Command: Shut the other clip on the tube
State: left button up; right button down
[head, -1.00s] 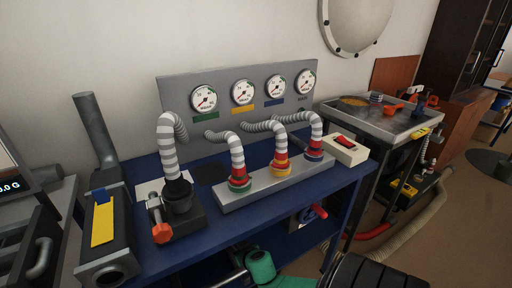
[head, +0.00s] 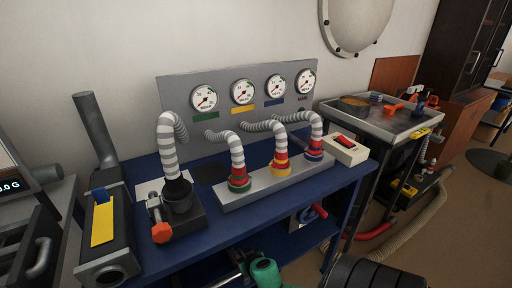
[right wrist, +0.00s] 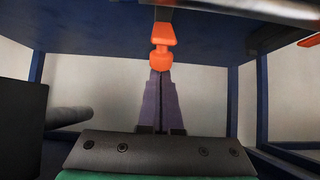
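My right gripper (right wrist: 160,74) shows in the right wrist view with its two purple-grey fingers together, only a thin line between them. An orange clip-like part (right wrist: 162,42) stands right at the fingertips under a blue surface. I cannot tell whether they touch. In the head view, the green-cased wrist of my right gripper (head: 265,271) is low at the bench front; its fingertips are not clear. A red handle (head: 319,210) shows by a plate under the bench top. An orange-headed clamp (head: 161,232) is beside the black hose socket (head: 178,196). My left gripper is out of view.
The blue bench (head: 240,222) carries a manifold (head: 270,185) with striped hoses and a red-switch box (head: 345,150). Gauges (head: 243,92) stand behind. A steel cart (head: 385,113) with a beige hose (head: 425,218) is at right. Blue legs (right wrist: 233,100) frame the space below.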

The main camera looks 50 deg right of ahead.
jog(key=shift+s, duration=0.25)
jog(key=shift+s+a+f+b, duration=0.25)
jog(key=shift+s+f+b, duration=0.1)
jog(key=shift+s, duration=0.3)
jog(key=shift+s+a+f+b, duration=0.2)
jog(key=shift+s+f+b, duration=0.25)
jog(key=shift+s+b, duration=0.1)
dwell(0.3)
